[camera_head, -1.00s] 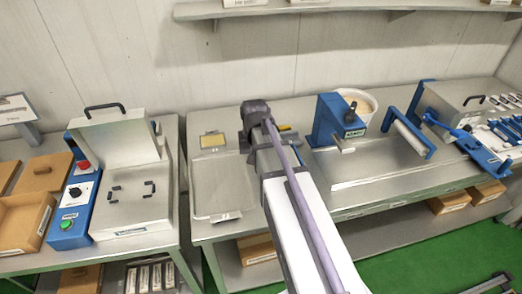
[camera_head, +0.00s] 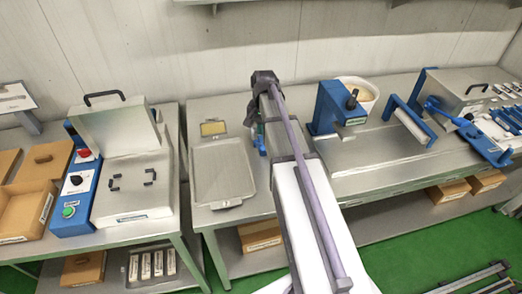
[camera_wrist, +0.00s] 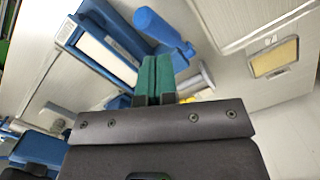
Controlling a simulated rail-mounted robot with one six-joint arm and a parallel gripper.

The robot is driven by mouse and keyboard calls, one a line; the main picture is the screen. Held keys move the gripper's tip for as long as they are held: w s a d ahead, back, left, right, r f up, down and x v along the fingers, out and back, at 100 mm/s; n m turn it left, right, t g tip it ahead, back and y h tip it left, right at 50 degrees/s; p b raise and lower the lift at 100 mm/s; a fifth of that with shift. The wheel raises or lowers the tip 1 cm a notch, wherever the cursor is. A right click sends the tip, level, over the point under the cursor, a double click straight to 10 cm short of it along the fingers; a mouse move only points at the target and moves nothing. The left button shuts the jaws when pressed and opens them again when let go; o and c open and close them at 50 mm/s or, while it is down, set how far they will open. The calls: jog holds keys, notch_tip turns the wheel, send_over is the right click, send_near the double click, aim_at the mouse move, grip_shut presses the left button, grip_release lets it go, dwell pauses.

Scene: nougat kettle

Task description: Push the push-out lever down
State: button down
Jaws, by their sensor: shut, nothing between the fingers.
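My gripper (camera_wrist: 155,72) is shut and empty, its two green fingers side by side. In the wrist view a thick blue handle (camera_wrist: 158,27), which looks like the push-out lever, lies just beyond the fingertips; I cannot tell if they touch. A metal cylinder (camera_wrist: 197,83) sits beside the fingers. In the head view my gripper (camera_head: 258,130) shows small behind my wrist, with a blue part (camera_head: 260,144) just below it. My arm hides most of that device.
A shallow metal tray (camera_head: 222,198) lies to the left of my arm, with a small yellowish plate (camera_head: 213,128) behind it. To the right stand a kettle (camera_head: 356,90) with a blue stand (camera_head: 329,110) and a roller in a blue frame (camera_head: 409,119).

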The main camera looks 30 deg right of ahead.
aim_at(262, 147)
jog(key=f+b, duration=0.4)
jog(key=f, duration=0.1)
jog(key=shift+s+a, duration=0.15)
jog(key=shift+a, duration=0.05)
notch_tip(262, 147, down, 4)
jog(key=b, duration=0.4)
jog(key=shift+f, duration=0.25)
jog(key=shift+r, duration=0.1)
jog(key=shift+d+r, duration=0.1)
jog(key=shift+d, duration=0.05)
jog(key=shift+w+d+r+p, duration=0.2)
jog(key=shift+w+d, duration=0.25)
jog(key=shift+w, duration=0.1)
jog(key=shift+w+d+r+p, duration=0.15)
jog(key=shift+w+d+r, duration=0.05)
jog(key=shift+w+d, duration=0.3)
